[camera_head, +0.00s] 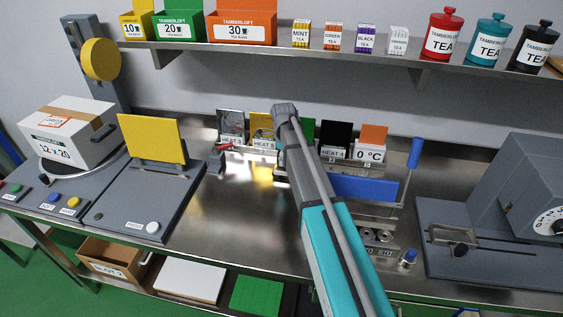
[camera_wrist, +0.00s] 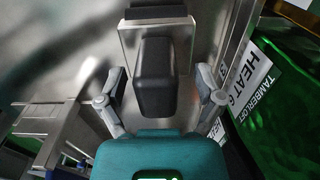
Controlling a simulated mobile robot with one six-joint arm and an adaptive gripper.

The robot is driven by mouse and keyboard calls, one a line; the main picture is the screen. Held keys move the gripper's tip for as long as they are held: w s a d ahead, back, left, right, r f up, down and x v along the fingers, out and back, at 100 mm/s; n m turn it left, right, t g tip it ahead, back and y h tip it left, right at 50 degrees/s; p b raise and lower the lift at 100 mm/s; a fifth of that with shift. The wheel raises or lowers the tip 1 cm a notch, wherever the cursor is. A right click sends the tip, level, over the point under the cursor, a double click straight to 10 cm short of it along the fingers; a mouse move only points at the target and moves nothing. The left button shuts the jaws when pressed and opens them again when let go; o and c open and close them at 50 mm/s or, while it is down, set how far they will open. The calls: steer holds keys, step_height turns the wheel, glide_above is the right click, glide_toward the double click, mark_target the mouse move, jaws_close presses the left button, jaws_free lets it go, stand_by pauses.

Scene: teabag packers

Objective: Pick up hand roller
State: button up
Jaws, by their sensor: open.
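In the wrist view, what looks like the hand roller (camera_wrist: 155,80) has a rounded black handle, a metal plate behind it and a dark bar at the far end. My gripper (camera_wrist: 158,74) is open, with one finger on each side of the black handle. Gaps show between the fingers and the handle, so it is not gripped. I cannot tell how high the fingers are above the bench. In the head view, my arm hides most of the gripper and the roller.
Upright packets labelled HEAT (camera_head: 232,127) stand close behind my gripper; a green one (camera_wrist: 275,105) is near at right in the wrist view. A blue-handled lever (camera_head: 414,153) stands to the right.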

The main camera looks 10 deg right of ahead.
jaws_close()
stand_by(0.4)
steer(key=shift+r, duration=0.1)
step_height(320, 180, up, 3)
steer(key=p, duration=0.3)
steer(key=shift+f, duration=0.2)
steer(key=s+d+r+p, duration=0.5)
steer(key=s+r+p, duration=0.5)
steer(key=s, duration=0.3)
steer(key=shift+d, duration=0.2)
steer(key=shift+r, duration=0.1)
stand_by(0.4)
